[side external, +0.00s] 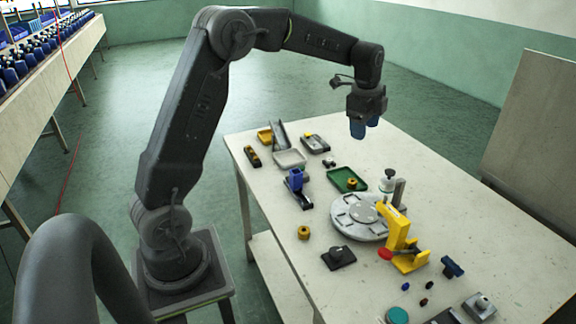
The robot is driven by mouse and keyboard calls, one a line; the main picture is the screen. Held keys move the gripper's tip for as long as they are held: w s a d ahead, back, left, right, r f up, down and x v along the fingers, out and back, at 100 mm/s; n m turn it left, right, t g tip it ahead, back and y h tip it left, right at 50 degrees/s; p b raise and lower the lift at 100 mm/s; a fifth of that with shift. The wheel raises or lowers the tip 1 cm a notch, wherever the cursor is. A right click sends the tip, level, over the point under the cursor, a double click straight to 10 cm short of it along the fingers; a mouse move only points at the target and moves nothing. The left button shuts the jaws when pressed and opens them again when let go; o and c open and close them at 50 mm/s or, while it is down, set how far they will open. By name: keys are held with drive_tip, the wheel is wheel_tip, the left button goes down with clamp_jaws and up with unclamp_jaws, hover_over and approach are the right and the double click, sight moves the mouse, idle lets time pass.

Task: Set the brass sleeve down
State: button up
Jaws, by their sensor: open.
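My gripper (364,128) has blue fingertips and hangs over the back part of the table, well above the top. It is open and I see nothing between its fingers. A small brass-coloured ring-shaped piece (352,184) sits in the green tray (338,178), below my gripper in the picture. A second brass-coloured ring (304,232) lies on the bare table top at the left edge side. I cannot tell from this view which of the two is the brass sleeve.
A grey round turntable (345,222) with a yellow clamp-like stand (403,245) fills the middle. A blue fixture (297,186), a white tray (290,158) and a black block with a knob (338,257) stand around it. The table's (430,170) right back area is clear.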

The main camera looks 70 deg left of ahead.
drive_tip(key=s+d+r+n+t, duration=0.1)
drive_tip(key=s+d+r+n, duration=0.25)
drive_tip(key=s, duration=0.35)
drive_tip(key=s+d+r+n+t, duration=0.1)
drive_tip(key=s+d+r+n, duration=0.15)
drive_tip(key=s+d, duration=0.35)
drive_tip(key=s+d+r+n+t, duration=0.1)
drive_tip(key=s+d+r+n, duration=0.15)
drive_tip(key=s, duration=0.55)
drive_tip(key=s+d+f+n+t, duration=0.1)
drive_tip(key=s+f+n, duration=0.3)
drive_tip(key=s, duration=0.4)
drive_tip(key=shift+d+f, duration=0.15)
drive_tip(key=shift+d, duration=0.6)
drive_tip(key=shift+n, duration=0.25)
